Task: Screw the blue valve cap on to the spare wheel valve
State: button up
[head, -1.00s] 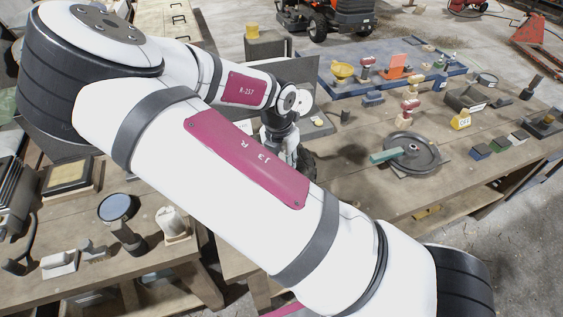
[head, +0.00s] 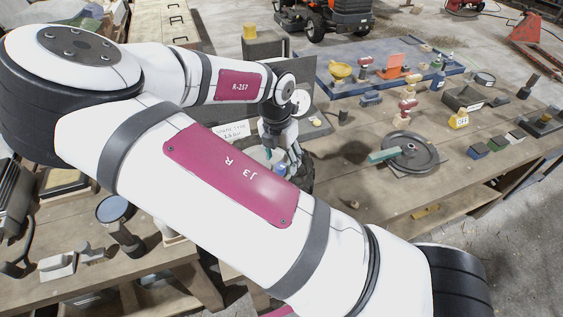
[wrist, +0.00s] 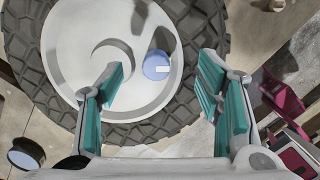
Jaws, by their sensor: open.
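The spare wheel (wrist: 75,45), a pale grey disc in a black knobbly tyre, fills the upper left of the wrist view. A round blue cap (wrist: 156,66) with a small white mark appears over the right part of the disc. I cannot tell whether it sits on the valve, and the valve stem itself is not visible. My gripper (wrist: 162,72) is open, its teal-padded fingers on either side of the cap in the picture, with gaps on both sides.
My arm hides much of the near bench in the head view. A sign (head: 232,132) stands behind the wheel. A grey handwheel (head: 410,152) with a teal handle lies on the bench to the right. A blue tray (head: 335,92) with several items is farther back.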

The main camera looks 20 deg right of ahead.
jog(key=shift+r, duration=0.5)
jog(key=shift+r+n+p, duration=0.1)
jog(key=shift+n+p, duration=0.35)
jog(key=shift+n, duration=0.65)
jog(key=n, duration=0.3)
jog(key=shift+w+n+y+p, duration=0.1)
jog(key=shift+n+y+p, duration=0.2)
jog(key=shift+n+p, duration=0.1)
jog(key=n, duration=0.5)
jog(key=shift+w+t+y, duration=0.1)
jog(key=shift+t+y, duration=0.2)
jog(key=n, duration=0.4)
jog(key=shift+w, duration=0.1)
jog(key=shift+n+y, duration=0.4)
jog(key=shift+n, duration=1.1)
